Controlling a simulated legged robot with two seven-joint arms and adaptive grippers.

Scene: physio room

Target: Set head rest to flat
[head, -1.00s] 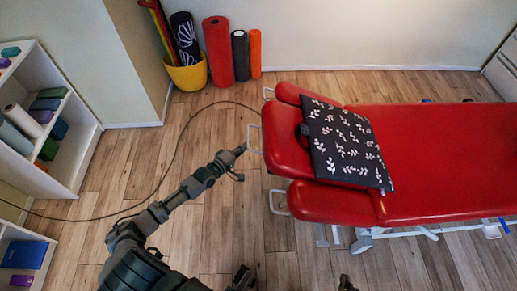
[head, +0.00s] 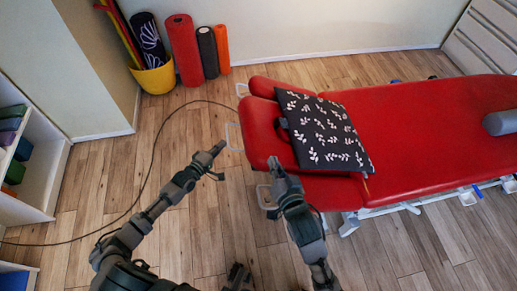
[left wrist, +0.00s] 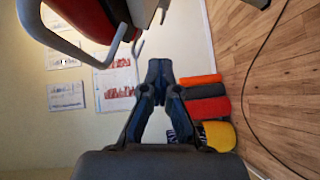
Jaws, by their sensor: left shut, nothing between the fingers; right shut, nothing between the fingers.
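The red treatment table (head: 430,125) has its head end toward my arms. The head rest (head: 258,128) is the red middle pad there, with a white handle (head: 229,136) at its end. I cannot tell its exact angle. A black leaf-patterned cushion (head: 325,132) lies partly over it. My left gripper (head: 219,149) is shut and empty, apart from and just left of that handle in the picture. In the left wrist view its closed fingers (left wrist: 159,70) point near white metal bars. My right gripper (head: 274,164) is shut and empty at the pad's near left corner; contact is unclear.
Side pads (head: 272,86) flank the head rest, with more white handles (head: 265,197). A grey roll (head: 500,122) lies on the table. A yellow bucket (head: 154,78) and rolled mats (head: 184,50) stand by the wall. A cable (head: 152,165) crosses the floor. Shelves stand at left.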

